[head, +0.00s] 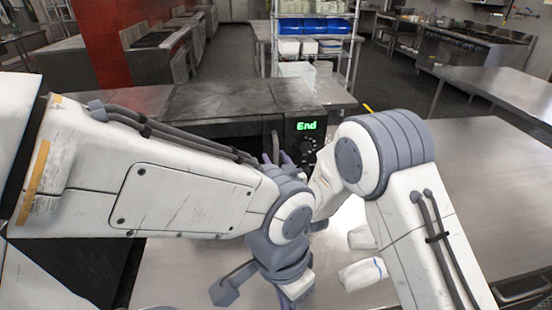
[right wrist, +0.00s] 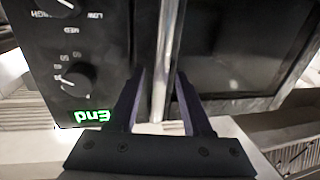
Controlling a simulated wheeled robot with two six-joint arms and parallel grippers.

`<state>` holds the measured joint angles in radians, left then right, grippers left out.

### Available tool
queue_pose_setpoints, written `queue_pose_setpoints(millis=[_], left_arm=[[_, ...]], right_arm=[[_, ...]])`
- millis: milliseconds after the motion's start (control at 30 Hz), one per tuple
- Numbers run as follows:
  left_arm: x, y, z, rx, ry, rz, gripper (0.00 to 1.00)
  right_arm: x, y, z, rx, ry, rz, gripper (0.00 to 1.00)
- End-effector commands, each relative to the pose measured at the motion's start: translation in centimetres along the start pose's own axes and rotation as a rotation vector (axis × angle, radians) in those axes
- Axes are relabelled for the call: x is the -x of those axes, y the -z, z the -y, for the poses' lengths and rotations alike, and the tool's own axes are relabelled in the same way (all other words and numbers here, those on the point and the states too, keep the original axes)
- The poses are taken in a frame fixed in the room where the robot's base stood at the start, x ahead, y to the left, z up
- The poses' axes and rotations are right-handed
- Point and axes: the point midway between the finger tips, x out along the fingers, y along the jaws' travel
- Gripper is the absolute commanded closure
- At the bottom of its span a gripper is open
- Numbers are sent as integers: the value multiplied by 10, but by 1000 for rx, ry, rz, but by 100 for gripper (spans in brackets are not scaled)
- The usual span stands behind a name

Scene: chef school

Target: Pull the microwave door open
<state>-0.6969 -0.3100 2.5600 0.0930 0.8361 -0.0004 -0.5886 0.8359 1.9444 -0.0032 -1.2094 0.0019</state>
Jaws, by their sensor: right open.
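The black microwave (head: 225,100) stands on the counter, its front facing me and a green "End" lit on its panel. Its door looks shut, with a dark window (right wrist: 240,60) in the right wrist view. The door's upright metal handle (head: 275,143) is partly hidden by my arms in the head view. My right gripper (head: 276,159) is at the handle. In the right wrist view, that gripper (right wrist: 160,74) is open, with one purple finger on each side of the handle (right wrist: 166,55). I cannot tell whether they touch it. My left arm crosses in front of the microwave; its fingers do not show.
The steel counter (head: 180,265) runs in front of the microwave, and more steel worktop (head: 480,185) lies clear to the right. A shelf rack with blue bins (head: 312,28) stands behind. My two arms are close together in front of the microwave.

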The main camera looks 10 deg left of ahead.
Motion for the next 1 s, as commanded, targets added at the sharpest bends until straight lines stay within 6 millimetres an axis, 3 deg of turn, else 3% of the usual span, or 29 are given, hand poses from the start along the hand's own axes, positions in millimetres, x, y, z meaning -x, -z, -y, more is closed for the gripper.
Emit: queue_pose_setpoints(millis=[100, 233, 1000], left_arm=[[0, 0, 0, 0, 0, 0, 100], [0, 0, 0, 0, 0, 0, 100], [0, 0, 0, 0, 0, 0, 100]], right_arm=[[0, 0, 0, 0, 0, 0, 50], [0, 0, 0, 0, 0, 0, 100], [0, 0, 0, 0, 0, -1, 100]])
